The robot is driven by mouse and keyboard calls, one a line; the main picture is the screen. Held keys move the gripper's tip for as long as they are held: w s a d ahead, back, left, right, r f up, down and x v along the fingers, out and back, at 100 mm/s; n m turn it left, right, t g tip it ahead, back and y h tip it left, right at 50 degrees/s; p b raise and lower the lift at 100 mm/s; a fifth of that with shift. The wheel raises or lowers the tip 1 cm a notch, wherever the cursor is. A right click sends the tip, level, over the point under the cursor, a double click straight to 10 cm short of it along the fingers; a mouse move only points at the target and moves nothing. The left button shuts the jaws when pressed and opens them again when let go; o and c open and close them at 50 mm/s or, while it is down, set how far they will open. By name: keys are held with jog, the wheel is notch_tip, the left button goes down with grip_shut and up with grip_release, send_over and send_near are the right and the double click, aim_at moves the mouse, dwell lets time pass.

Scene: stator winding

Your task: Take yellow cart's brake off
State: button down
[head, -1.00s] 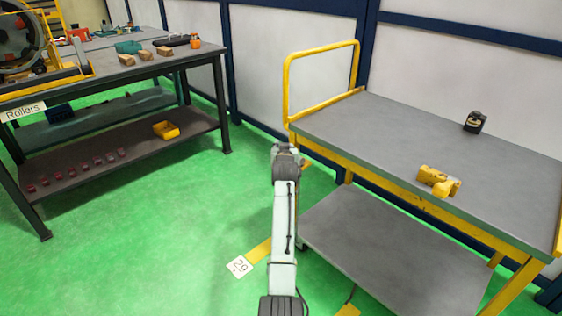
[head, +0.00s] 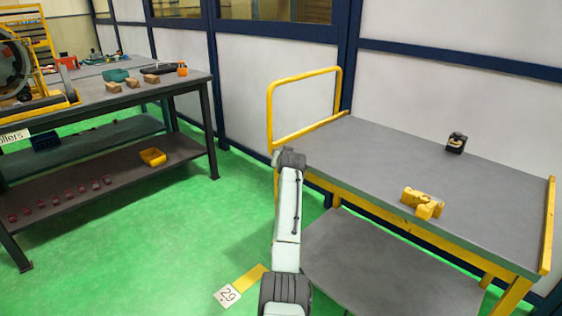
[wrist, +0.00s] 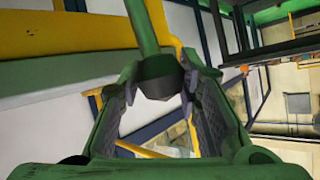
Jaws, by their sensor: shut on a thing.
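The yellow cart (head: 385,212) stands on the right in the head view, with a grey top, a lower shelf and a yellow push rail (head: 304,76) at its left end. In the wrist view, my gripper (wrist: 160,80) is shut on the dark end of a green lever (wrist: 142,28), which looks like the brake lever and comes down from the top edge. A yellow bar (wrist: 62,33) of the cart shows at the upper left there. My gripper is out of sight in the head view, behind my arm at the cart's left end.
A yellow tool (head: 423,202) and a small black device (head: 456,143) lie on the cart's top. A dark workbench (head: 110,92) with a yellow bin (head: 153,157) on its shelf stands at the left. Green floor between bench and cart is clear. A wall runs behind the cart.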

jog(key=shift+d+f, duration=0.3)
jog(key=c, duration=1.4)
grip_release()
jog(key=shift+o, duration=1.2)
jog(key=shift+a, duration=0.1)
jog(key=shift+r, duration=0.1)
jog(key=shift+s, duration=0.1)
jog(key=v, duration=1.2)
jog(key=shift+a, duration=0.15)
